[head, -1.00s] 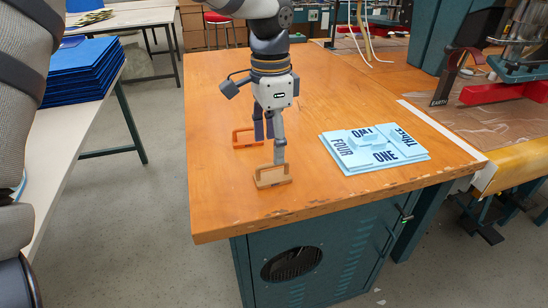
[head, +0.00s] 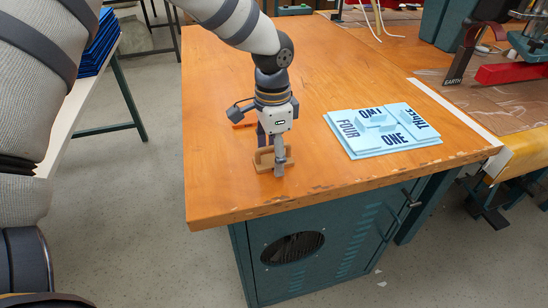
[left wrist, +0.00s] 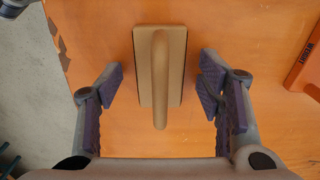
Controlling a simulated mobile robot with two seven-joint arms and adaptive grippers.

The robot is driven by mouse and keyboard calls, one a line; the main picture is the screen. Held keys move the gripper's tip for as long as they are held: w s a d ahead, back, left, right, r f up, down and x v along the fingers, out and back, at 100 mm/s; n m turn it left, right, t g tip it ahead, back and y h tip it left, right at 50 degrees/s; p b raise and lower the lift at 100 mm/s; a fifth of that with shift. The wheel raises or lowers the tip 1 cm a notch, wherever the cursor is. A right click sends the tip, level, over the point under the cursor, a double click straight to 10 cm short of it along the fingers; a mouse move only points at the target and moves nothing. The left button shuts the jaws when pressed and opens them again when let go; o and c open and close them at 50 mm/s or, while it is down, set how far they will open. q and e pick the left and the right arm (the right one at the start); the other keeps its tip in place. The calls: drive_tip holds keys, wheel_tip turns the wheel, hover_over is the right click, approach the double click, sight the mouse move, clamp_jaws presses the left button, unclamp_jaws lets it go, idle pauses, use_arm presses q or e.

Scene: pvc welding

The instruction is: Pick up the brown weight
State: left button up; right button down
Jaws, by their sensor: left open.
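The brown weight (head: 264,158), a tan block with a bar handle, stands on the wooden table near its front edge. My left gripper (head: 270,155) is over it, pointing down, and partly hides it in the head view. In the left wrist view, the brown weight (left wrist: 146,75) lies between the two spread fingers of my left gripper (left wrist: 160,88), its handle running lengthwise. A gap shows on each side, so the gripper is open and holds nothing. My right gripper is not in view.
A light-blue lettered board (head: 385,142) lies to the right. The wooden table (head: 225,75) is clear at the back. Blue stacked sheets (head: 98,42) are at the left.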

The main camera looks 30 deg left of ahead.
use_arm(q)
drive_tip(key=shift+r, duration=0.1)
clamp_jaws()
